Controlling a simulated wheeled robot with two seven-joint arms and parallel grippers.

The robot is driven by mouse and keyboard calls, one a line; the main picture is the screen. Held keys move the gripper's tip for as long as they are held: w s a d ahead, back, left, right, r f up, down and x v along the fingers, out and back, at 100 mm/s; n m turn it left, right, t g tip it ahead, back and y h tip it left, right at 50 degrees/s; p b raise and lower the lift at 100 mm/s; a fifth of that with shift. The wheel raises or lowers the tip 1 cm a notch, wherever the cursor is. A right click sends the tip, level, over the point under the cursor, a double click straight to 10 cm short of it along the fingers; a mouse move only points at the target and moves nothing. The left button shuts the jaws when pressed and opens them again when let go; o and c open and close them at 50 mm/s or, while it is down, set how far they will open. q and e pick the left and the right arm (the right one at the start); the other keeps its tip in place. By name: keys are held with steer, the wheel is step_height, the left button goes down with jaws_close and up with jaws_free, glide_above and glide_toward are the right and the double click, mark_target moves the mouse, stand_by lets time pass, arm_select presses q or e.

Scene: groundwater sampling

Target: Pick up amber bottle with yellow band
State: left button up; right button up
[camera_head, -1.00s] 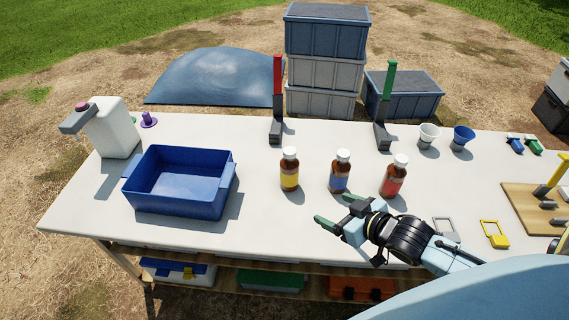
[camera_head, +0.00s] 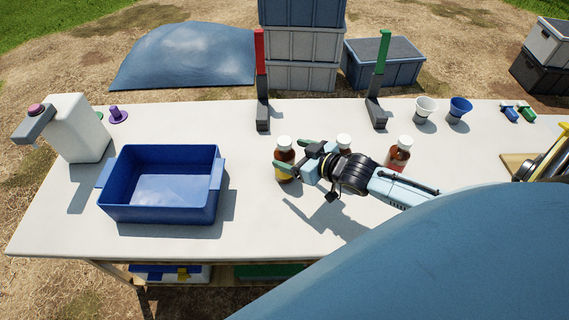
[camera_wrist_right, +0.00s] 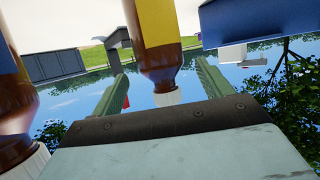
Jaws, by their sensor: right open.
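The amber bottle with yellow band (camera_head: 284,172) stands upright on the table, with a white cap. My right gripper (camera_head: 295,155) is open beside it, its green fingers reaching around the bottle near its upper part. In the right wrist view, which is upside down, the yellow-banded bottle (camera_wrist_right: 160,40) shows between the two open fingers (camera_wrist_right: 158,75). I cannot tell whether a finger touches it. My left gripper is not in view.
A second amber bottle (camera_head: 344,142) is mostly hidden behind my right gripper. A red-banded bottle (camera_head: 398,156) stands farther right. A blue bin (camera_head: 160,212) sits to the left, with clear white table (camera_head: 250,215) in front of the bottles.

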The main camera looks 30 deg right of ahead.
mark_target(280, 151)
steer(key=shift+x, duration=0.8)
steer(key=shift+f+b+x, duration=0.25)
steer(key=shift+b+x, duration=0.25)
steer(key=shift+x, duration=0.75)
steer(key=shift+w+a+f, duration=0.2)
steer(key=shift+w+a, duration=0.05)
steer(key=shift+w, duration=0.15)
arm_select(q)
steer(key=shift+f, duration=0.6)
arm_select(e)
steer(key=shift+c, duration=0.2)
steer(key=c, duration=1.2)
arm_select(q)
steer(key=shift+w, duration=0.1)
arm_select(e)
steer(key=shift+c, duration=0.3)
steer(key=shift+r, duration=0.1)
